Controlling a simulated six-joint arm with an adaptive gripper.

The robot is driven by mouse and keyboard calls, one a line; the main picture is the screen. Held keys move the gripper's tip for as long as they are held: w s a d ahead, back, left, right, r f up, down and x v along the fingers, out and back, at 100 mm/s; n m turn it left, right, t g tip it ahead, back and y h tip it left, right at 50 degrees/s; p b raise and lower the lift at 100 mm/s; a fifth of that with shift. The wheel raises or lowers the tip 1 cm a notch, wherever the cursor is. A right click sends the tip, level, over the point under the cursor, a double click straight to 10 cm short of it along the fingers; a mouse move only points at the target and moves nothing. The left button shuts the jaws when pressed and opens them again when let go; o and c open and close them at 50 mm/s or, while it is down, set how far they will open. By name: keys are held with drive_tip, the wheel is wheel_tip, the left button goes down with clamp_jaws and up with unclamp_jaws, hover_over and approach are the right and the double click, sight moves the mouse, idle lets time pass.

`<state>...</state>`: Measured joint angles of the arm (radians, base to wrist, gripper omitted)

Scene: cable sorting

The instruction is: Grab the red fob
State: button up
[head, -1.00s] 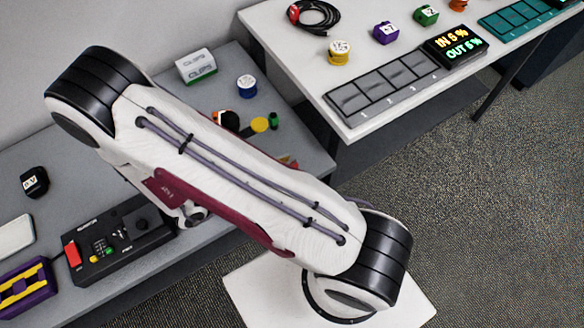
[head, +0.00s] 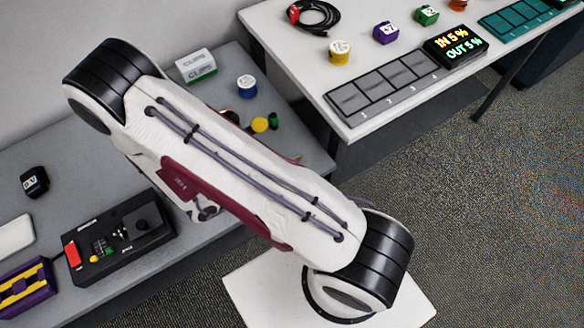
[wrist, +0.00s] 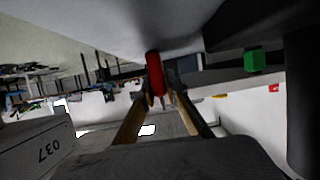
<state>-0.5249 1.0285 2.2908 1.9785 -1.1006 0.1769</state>
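The red fob (wrist: 155,72) shows in the wrist view, upright in the picture against the grey surface at the top. My gripper (wrist: 160,95) has its two fingers reaching up from below, set apart, with the fob at the gap between their tips. I cannot tell whether either finger touches it. In the head view my arm hides both the gripper and the fob.
A green block (wrist: 254,60) stands to the right in the wrist view. In the head view a black control box (head: 118,238), a clips box (head: 196,65) and a blue-white round item (head: 247,86) sit on the grey table. A white table (head: 290,50) stands at the upper right.

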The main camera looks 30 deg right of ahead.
sight(295, 163)
drive_tip(key=shift+r, duration=0.15)
clamp_jaws()
drive_tip(key=shift+r, duration=4.85)
